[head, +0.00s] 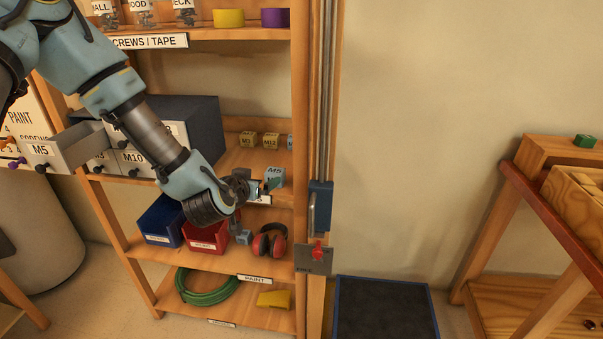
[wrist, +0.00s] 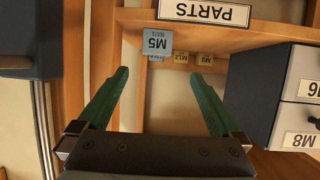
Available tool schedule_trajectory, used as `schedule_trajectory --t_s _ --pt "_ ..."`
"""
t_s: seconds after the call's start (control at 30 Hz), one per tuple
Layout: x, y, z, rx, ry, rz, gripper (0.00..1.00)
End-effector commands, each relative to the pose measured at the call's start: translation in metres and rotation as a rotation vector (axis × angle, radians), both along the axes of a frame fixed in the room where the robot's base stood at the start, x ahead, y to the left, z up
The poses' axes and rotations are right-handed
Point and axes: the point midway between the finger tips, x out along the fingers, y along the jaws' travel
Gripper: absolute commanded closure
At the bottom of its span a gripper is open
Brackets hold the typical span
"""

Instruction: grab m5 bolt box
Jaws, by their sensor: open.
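The M5 bolt box (head: 275,177) is a small light-blue cube near the front edge of the middle shelf, by the right post. In the wrist view, which is upside down, the M5 box (wrist: 158,42) lies beyond the fingertips, roughly centred between them and beside the PARTS label. My gripper (head: 260,188) is in front of the shelf, just left of the box in the head view and partly overlapping its surroundings. In the wrist view my gripper (wrist: 160,76) has its two green fingers spread wide, with nothing between them.
Yellow M12 (head: 271,140) and M3 boxes stand behind on the same shelf. A drawer cabinet (head: 200,125) is left, its M5 drawer (head: 50,150) pulled out. Below are a red bin (head: 207,235), blue bin (head: 162,225) and red earmuffs (head: 270,240). The shelf's right post is close.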

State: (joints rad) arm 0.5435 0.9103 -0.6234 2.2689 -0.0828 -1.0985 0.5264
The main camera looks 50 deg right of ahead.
Motion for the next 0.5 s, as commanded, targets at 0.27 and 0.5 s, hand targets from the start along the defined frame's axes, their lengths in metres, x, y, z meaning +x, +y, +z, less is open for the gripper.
schedule_trajectory --t_s 0.27,0.5 --pt "0.016 -0.032 -0.013 -0.004 -0.001 0.003 0.00" --pt "0.023 -0.046 -0.021 -0.003 -0.001 0.001 0.00"
